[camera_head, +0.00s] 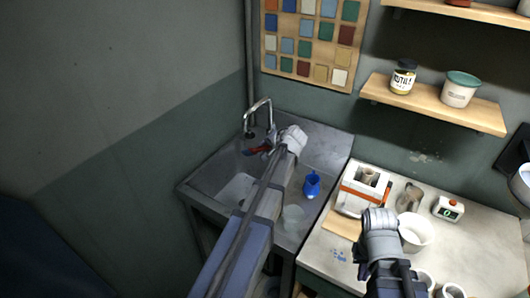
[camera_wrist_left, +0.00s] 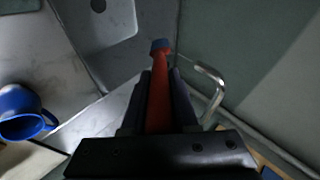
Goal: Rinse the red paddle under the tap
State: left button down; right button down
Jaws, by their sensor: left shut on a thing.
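The red paddle (camera_head: 258,150) is held over the left part of the sink in the head view, just below the tap. In the left wrist view its red shaft (camera_wrist_left: 160,92) points away from me and ends in a blue tip. My left gripper (camera_head: 268,152) is shut on it; its dark fingers (camera_wrist_left: 159,100) lie on both sides of the shaft. The tap (camera_head: 258,106) arches over the sink and also shows in the wrist view (camera_wrist_left: 214,82), to the right of the paddle. I see no clear water stream. My right arm is over the worktop; its fingertips cannot be made out.
The worktop (camera_head: 320,248) at right carries a white bowl (camera_head: 416,232), an orange-white box (camera_head: 362,190), a grey jug (camera_head: 410,196) and a small timer (camera_head: 448,208). Walls close in behind and left.

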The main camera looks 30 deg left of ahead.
pick_arm(q)
jog(key=shift+w+a+f, duration=0.15)
jog(key=shift+w+a, duration=0.3)
jog(key=shift+w, duration=0.35)
jog(key=shift+w+d, duration=0.1)
